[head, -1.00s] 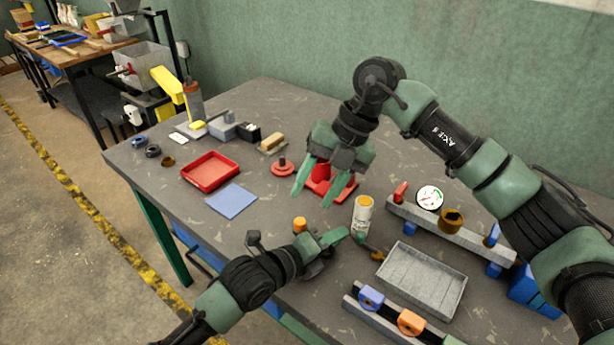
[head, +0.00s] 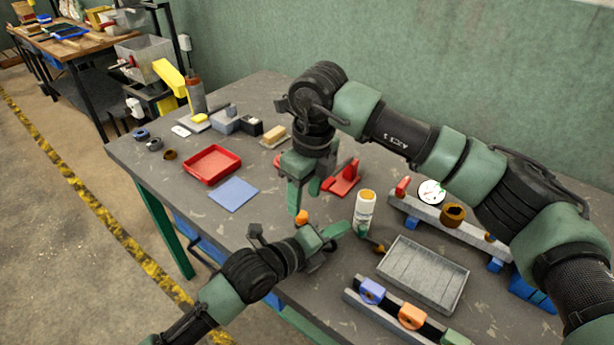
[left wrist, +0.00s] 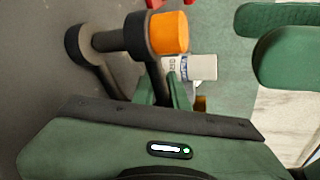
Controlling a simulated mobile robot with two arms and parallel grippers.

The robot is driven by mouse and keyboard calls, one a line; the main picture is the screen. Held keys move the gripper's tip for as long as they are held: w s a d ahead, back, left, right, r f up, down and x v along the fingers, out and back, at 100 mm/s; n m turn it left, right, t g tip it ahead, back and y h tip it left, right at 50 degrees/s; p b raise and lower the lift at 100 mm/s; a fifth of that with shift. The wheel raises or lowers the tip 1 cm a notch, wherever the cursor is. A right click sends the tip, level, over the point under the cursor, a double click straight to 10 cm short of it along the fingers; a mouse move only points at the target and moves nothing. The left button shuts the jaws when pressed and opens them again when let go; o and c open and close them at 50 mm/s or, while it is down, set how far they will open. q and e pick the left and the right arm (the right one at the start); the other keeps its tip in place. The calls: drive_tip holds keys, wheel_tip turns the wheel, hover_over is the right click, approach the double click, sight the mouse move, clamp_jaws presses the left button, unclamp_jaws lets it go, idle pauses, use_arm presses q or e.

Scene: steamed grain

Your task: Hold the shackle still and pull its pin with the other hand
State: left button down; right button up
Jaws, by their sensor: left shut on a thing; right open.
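The shackle (left wrist: 118,40) is dark grey and shows in the left wrist view with two round ends and two legs. The orange head of its pin (left wrist: 168,33) sits at one end; it also shows as a small orange knob in the head view (head: 302,216). My left gripper (head: 328,238) is shut on the shackle above the table; its fingers are partly hidden. My right gripper (head: 304,197) is open and empty, fingers down, just above and behind the pin head in the head view. Its green fingers (left wrist: 288,40) stand apart from the pin in the left wrist view.
A white bottle (head: 365,212) and a grey tray (head: 428,272) stand right of the grippers. A red stand (head: 345,178) is behind. A red tray (head: 211,165) and a blue mat (head: 233,194) lie left, with bare table around them.

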sight(302, 214)
drive_tip(key=shift+w+a+f, duration=0.1)
drive_tip(key=shift+a+f, duration=0.05)
drive_tip(key=shift+f, duration=1.1)
drive_tip(key=shift+w+a+f, duration=0.1)
drive_tip(key=shift+f, duration=1.15)
clamp_jaws()
drive_tip(key=shift+a+r, duration=0.1)
drive_tip(key=shift+r, duration=1.05)
